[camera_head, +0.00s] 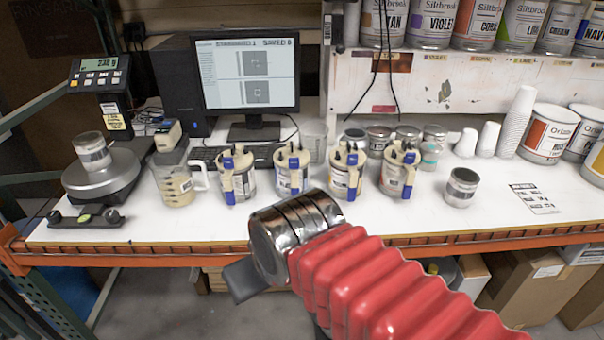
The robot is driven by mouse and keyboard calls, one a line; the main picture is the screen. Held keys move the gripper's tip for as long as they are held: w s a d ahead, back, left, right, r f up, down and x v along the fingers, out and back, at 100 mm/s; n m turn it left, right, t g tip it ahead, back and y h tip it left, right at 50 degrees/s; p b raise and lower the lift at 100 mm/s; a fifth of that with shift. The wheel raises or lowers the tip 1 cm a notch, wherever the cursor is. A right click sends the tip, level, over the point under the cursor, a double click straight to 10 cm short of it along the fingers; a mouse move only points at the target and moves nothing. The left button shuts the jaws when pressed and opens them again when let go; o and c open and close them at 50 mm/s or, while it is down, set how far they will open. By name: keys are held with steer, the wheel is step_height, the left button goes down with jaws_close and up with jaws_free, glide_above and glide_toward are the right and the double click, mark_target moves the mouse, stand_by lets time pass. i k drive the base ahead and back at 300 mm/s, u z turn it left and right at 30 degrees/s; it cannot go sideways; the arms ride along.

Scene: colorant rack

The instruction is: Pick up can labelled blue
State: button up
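Several cream cans with blue clamp fittings stand in a row on the white bench: one at the left (237,175), one left of centre (291,170), one right of centre (346,172) and one at the right (398,172). Their labels are too small to read, so I cannot tell which is labelled blue. My gripper (246,281) shows as a dark part below my shiny metal wrist, in front of the bench edge and apart from the cans. Its fingers are mostly hidden, so its opening is unclear.
A scale (102,178) and a measuring jug (179,180) stand left of the row. A small can (461,187) and a paper sheet (533,198) lie to the right. A monitor (246,75) stands behind. An orange rail (160,254) edges the bench.

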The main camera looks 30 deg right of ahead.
mark_target(289, 182)
steer(key=z, duration=1.9)
steer(key=k, duration=0.7)
steer(key=u, duration=0.9)
steer(key=i, duration=1)
